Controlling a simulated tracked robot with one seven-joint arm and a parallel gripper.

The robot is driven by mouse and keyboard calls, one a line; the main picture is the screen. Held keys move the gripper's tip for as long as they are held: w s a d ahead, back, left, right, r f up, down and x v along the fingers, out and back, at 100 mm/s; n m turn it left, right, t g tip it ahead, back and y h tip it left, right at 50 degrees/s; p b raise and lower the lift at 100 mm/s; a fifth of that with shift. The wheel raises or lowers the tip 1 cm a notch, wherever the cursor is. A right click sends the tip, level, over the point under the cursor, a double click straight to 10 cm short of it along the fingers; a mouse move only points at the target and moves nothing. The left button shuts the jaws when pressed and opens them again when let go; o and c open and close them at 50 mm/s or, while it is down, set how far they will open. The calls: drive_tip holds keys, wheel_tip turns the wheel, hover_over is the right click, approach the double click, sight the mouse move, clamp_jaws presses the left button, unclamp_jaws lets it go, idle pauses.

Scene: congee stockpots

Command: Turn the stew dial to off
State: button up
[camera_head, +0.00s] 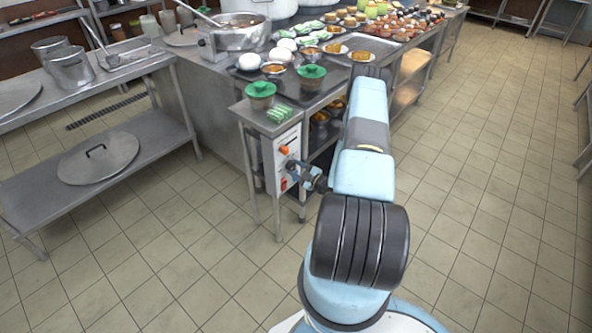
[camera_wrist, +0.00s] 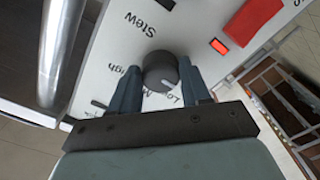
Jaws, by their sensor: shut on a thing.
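The stew dial (camera_wrist: 160,70) is a dark round knob on a white control panel (camera_wrist: 128,45), below the printed word "Stew" in the wrist view. Its white pointer mark is toward the lower right, near the label "Low". Part of "High" shows to its left, and other lettering is partly covered by my fingers. My gripper (camera_wrist: 158,76) has one finger on each side of the dial and is shut on it.
An orange knob (camera_head: 284,150) is on the panel above my gripper. A red lit indicator (camera_wrist: 219,46) and a red part (camera_wrist: 252,20) are right of the dial. Green-lidded pots (camera_head: 261,90) stand on the counter above. The tiled floor (camera_head: 470,200) to the right is clear.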

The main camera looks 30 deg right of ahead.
drive_tip(key=shift+s+a, duration=0.1)
drive_tip(key=shift+a, duration=0.05)
drive_tip(key=o, duration=1.1)
drive_tip(key=shift+c, duration=0.2)
drive_tip(key=v, duration=1.3)
drive_tip(key=shift+s+d, duration=0.2)
drive_tip(key=shift+s, duration=0.15)
